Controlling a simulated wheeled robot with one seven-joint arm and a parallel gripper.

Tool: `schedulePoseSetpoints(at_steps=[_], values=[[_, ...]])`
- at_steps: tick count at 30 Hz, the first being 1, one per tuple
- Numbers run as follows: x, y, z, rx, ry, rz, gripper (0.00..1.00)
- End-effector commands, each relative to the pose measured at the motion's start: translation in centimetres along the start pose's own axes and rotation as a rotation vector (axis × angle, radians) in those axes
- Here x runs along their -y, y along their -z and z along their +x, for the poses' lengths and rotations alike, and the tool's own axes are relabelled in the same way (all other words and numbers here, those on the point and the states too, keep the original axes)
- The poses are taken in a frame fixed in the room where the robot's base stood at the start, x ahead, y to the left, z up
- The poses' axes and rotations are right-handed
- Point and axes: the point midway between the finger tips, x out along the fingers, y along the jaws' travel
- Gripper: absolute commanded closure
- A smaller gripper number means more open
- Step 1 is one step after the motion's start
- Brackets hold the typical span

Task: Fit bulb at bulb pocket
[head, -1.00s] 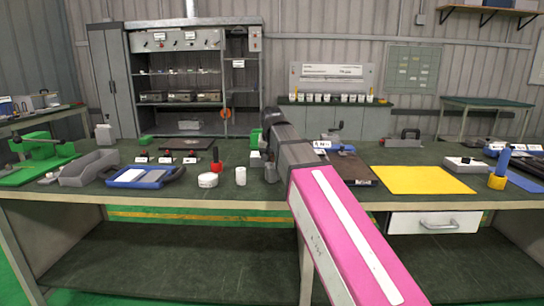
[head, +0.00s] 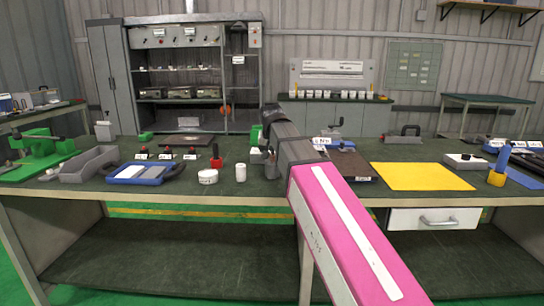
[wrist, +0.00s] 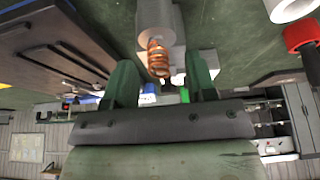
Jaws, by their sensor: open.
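In the wrist view, my gripper (wrist: 160,64) is open, with one green finger on each side of a copper-coloured coil (wrist: 158,57). In the head view, my arm hides most of the gripper and the coil; a grey piece (head: 271,168) shows just left of the arm. I cannot surely pick out the bulb or the bulb pocket in either view.
A blue-framed tray (head: 142,173) lies farther left. A yellow mat (head: 422,176) lies to the right.

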Motion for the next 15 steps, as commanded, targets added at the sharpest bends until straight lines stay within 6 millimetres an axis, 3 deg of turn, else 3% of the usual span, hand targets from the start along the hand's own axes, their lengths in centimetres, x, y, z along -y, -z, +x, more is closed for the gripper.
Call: schedulePoseSetpoints(at_steps=[15], values=[[0.0, 0.0, -7.7, -0.002, 0.000, 0.000, 0.49]])
